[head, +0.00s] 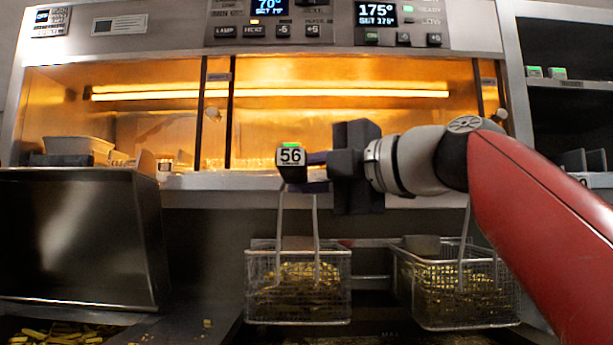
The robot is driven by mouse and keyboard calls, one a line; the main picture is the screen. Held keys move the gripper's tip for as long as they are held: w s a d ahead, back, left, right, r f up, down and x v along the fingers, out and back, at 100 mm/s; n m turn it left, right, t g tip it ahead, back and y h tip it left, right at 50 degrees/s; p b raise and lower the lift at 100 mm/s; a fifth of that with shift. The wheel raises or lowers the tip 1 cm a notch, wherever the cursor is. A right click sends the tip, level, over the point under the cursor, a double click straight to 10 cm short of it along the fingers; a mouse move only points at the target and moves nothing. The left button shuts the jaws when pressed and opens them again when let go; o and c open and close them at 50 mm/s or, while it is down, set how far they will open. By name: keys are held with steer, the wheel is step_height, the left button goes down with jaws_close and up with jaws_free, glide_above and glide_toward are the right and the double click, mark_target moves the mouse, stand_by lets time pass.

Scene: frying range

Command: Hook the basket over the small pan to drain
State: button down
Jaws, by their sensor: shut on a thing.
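A wire basket (298,300) with yellow fries in it hangs upright at centre, below its tall handle (316,215). The handle's top ends in a dark block marked 56 (290,156). My gripper (316,172) comes in from the right and is shut on this handle just behind the block. The fingers are partly hidden by the block. Below the basket, at the bottom edge, is a dark surface (385,340) with faint "MAX" lettering. I cannot tell whether it belongs to the small pan, or whether the basket is hooked on anything.
A second basket of fries (455,318) stands to the right; my arm crosses over its handle. A horizontal rail (372,243) runs behind the baskets. A steel box (80,240) stands at left, with loose fries (55,332) below. The lit warming cabinet (270,120) is behind.

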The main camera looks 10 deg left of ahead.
steer(key=shift+f, duration=0.1)
steer(key=c, duration=1.2)
jaws_free()
steer(key=shift+o, duration=0.2)
